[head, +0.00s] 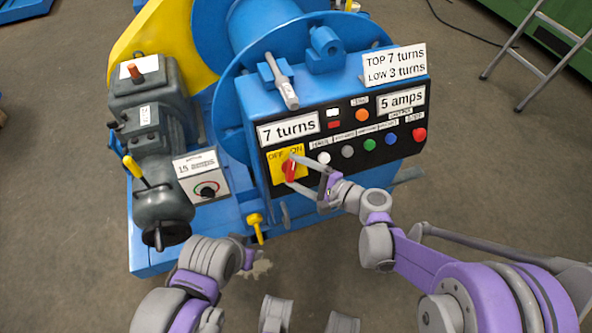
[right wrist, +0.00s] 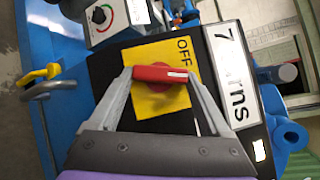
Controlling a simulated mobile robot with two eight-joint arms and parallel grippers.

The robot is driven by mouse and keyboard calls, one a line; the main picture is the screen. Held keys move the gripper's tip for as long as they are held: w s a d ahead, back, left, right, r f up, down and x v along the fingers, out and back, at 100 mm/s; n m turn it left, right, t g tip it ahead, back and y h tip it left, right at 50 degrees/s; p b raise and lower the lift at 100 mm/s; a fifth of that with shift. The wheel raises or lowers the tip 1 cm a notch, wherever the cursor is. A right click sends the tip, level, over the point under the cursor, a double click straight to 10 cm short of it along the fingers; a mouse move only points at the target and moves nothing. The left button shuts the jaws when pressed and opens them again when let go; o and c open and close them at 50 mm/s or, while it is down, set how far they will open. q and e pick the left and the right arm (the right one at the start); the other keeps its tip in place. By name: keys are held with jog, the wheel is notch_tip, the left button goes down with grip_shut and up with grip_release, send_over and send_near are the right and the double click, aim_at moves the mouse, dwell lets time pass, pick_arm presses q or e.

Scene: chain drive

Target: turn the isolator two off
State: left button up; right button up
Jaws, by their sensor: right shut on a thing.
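The isolator's red handle (head: 290,171) sits on a yellow plate (head: 275,165) marked OFF and ON, at the lower left of the black control panel. The handle stands nearly upright, its tip close to the ON mark. My right gripper (head: 307,178) is shut on it from the front. In the right wrist view the fingers (right wrist: 160,80) grip the red handle (right wrist: 160,74) at both ends. Its white mark is toward OFF's side of the plate, and ON is hidden there. My left gripper (head: 249,260) is low in front of the machine, its fingers unclear.
The panel has several buttons beside the handle, including a red one (head: 419,134), and signs such as "7 turns" (head: 289,128). A box with a round knob (head: 207,190) is at left. A yellow lever (head: 255,222) stands out below the panel.

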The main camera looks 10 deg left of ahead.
jog(key=n+g+p, duration=0.1)
jog(key=n+h+p, duration=0.1)
jog(key=n, duration=0.1)
jog(key=shift+w+r+n+g, duration=0.1)
jog(key=shift+r+n+g, duration=0.2)
jog(key=shift+r+g, duration=0.1)
pick_arm(q)
notch_tip(320, 180, up, 8)
jog(key=p, duration=0.4)
jog(key=shift+s, duration=0.25)
pick_arm(e)
jog(key=shift+a+r+n+g+h, duration=0.15)
jog(key=shift+n+g+h, duration=0.15)
jog(key=shift+n+h, duration=1.25)
jog(key=shift+a+r+n+g+h, duration=0.15)
jog(key=shift+n+g+h, duration=0.15)
jog(key=shift+n+h, duration=1.25)
pick_arm(q)
jog(key=shift+f, duration=0.1)
pick_arm(e)
jog(key=shift+f+n+y, duration=0.1)
jog(key=shift+n+y, duration=0.3)
jog(key=shift+n, duration=0.2)
jog(key=o, duration=1.2)
